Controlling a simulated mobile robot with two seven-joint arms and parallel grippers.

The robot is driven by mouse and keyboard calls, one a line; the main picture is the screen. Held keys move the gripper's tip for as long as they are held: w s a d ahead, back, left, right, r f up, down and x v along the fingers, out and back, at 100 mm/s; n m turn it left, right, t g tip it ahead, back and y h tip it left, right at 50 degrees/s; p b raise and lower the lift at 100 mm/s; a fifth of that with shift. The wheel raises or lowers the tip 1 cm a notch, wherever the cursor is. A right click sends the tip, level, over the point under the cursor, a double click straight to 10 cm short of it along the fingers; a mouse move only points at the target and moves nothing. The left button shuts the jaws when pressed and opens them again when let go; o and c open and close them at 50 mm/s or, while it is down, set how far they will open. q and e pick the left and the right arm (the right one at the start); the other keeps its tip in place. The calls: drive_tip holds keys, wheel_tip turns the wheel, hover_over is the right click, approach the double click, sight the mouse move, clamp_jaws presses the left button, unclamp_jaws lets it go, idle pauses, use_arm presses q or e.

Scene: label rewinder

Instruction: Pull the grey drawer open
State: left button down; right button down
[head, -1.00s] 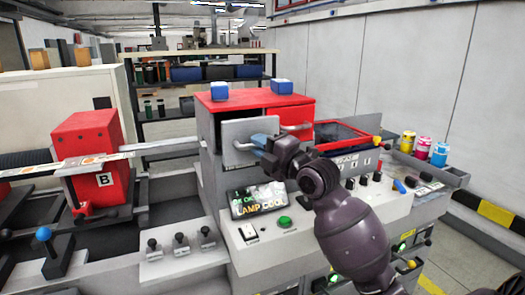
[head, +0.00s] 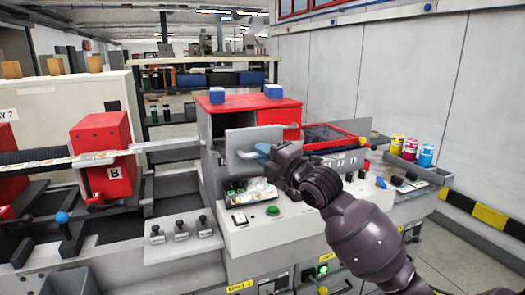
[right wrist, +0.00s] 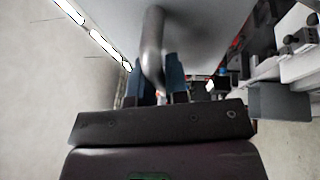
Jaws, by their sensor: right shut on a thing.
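The grey drawer shows as a flat grey front panel (head: 256,136) standing out from the upper part of the red-topped machine. A dark opening shows behind its top edge. It has a curved metal bar handle (head: 245,153), which also shows in the right wrist view (right wrist: 152,48). My right gripper (head: 263,149) is at the right part of this handle. In the right wrist view its blue fingers (right wrist: 157,80) lie on either side of the bar and are shut on it. My left gripper is not in view.
A red-rimmed tray (head: 333,137) sticks out right of the drawer. Below are a screen (head: 250,190) and a control panel with a green button (head: 272,210). Ink cans (head: 411,150) stand at the right. Levers (head: 181,230) stand at the front left.

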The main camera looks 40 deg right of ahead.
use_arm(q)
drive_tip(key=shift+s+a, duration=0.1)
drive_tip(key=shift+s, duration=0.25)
use_arm(e)
drive_tip(key=shift+s+a, duration=0.25)
drive_tip(key=shift+s, duration=0.75)
drive_tip(key=c, duration=1.4)
unclamp_jaws()
drive_tip(key=shift+s, duration=0.15)
use_arm(q)
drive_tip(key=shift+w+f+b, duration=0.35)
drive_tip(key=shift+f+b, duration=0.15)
drive_tip(key=shift+b, duration=0.25)
use_arm(e)
drive_tip(key=v, duration=1)
drive_tip(key=shift+s, duration=0.3)
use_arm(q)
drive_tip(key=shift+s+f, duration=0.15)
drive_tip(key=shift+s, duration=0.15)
